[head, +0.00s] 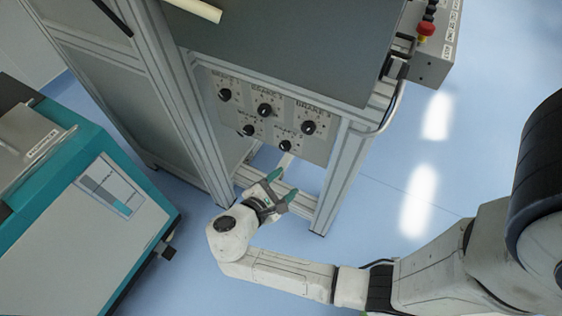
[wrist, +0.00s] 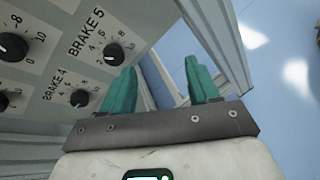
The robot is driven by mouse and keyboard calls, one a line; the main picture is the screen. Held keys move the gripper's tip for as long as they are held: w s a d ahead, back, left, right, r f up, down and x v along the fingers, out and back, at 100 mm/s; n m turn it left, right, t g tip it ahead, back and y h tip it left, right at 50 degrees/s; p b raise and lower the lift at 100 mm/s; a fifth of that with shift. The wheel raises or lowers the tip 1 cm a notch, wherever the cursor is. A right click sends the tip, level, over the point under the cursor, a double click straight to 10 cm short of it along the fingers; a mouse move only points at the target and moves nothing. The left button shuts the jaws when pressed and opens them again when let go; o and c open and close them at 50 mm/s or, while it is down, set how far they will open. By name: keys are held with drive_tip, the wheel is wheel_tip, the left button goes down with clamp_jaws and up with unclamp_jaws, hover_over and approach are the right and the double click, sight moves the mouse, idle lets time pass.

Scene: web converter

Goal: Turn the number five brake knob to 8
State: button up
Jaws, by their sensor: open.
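The number five brake knob (head: 285,146) is a small black knob at the lower right of the grey control panel in the head view. In the wrist view, this knob (wrist: 115,53) sits beside the label "BRAKE 5", with small dial numbers around it. Its exact setting is too small to tell. My gripper (head: 285,182) has green fingers and is open and empty, below the panel's bottom edge in the head view. In the wrist view, the gripper (wrist: 161,70) is right of the knob, its left finger near but not around it.
Other black knobs share the panel, including the brake 4 knob (wrist: 79,98) and the brake 3 knob (head: 309,127). A metal frame post (head: 345,178) stands right of the panel. A teal and white machine (head: 95,215) stands at left. Blue floor (head: 440,180) is open at right.

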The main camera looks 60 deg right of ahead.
sight(283, 149)
drive_tip(key=w+a+n+t+h+b, duration=0.2)
drive_tip(key=w+n+h, duration=0.2)
drive_tip(key=w+h, duration=0.1)
drive_tip(key=d, duration=1)
drive_tip(key=shift+d+r, duration=0.15)
drive_tip(key=shift+r, duration=0.1)
drive_tip(key=shift+c, duration=0.2)
drive_tip(key=c, duration=1)
